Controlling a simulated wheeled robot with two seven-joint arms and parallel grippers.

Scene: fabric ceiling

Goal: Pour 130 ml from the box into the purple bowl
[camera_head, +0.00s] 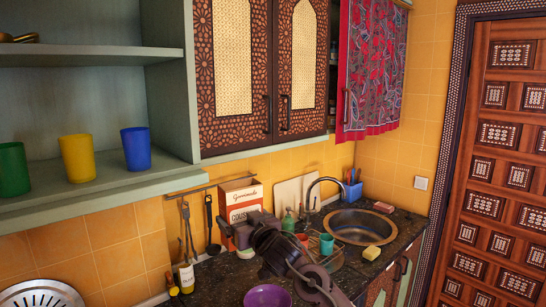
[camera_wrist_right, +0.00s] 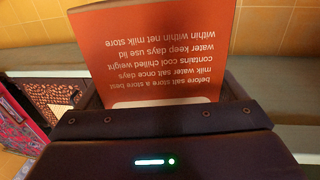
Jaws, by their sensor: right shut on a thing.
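The box (camera_head: 240,192), orange and white with couscous lettering, stands upright above the dark counter by the tiled wall in the head view. Its orange text side (camera_wrist_right: 155,50) fills the middle of the right wrist view. My right gripper (camera_head: 240,228) is shut on the box's lower part, which it partly hides. I cannot tell whether the box touches the counter. The purple bowl (camera_head: 267,296) is at the bottom edge of the head view, nearer than the box and partly cut off. My left gripper is not in view.
A cutting board (camera_head: 296,190), green soap bottle (camera_head: 288,220), cups (camera_head: 327,243) in a rack and the sink (camera_head: 360,228) lie to the right. Hanging utensils (camera_head: 208,222) and a bottle (camera_head: 186,276) are left. Cabinets (camera_head: 235,75) overhang the counter.

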